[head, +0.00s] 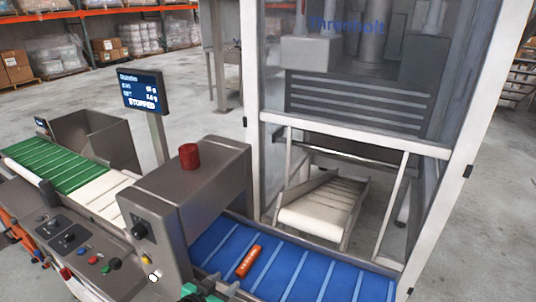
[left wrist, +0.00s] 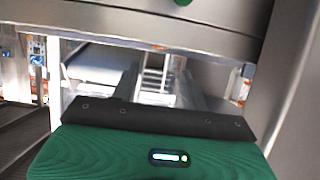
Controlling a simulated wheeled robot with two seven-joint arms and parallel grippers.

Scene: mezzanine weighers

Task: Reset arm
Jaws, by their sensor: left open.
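My left gripper (head: 212,292) shows only in part at the bottom edge of the head view, as green and dark pieces beside the grey machine housing. It is open, and I see nothing held in it. It is near the close edge of the blue belt (head: 310,270), left of and nearer than an orange packet (head: 248,261) lying on that belt. In the left wrist view the green gripper body (left wrist: 150,155) fills the bottom, with a black strip and a small lit display. My right gripper is in neither view.
The grey housing (head: 190,205) with a red knob stands beside my gripper. A screen (head: 142,92) reads STOPPED. A green belt (head: 45,160) and a button panel (head: 80,245) lie left. A tall white-framed enclosure (head: 250,110) rises behind the blue belt, with a chute (head: 325,205) inside.

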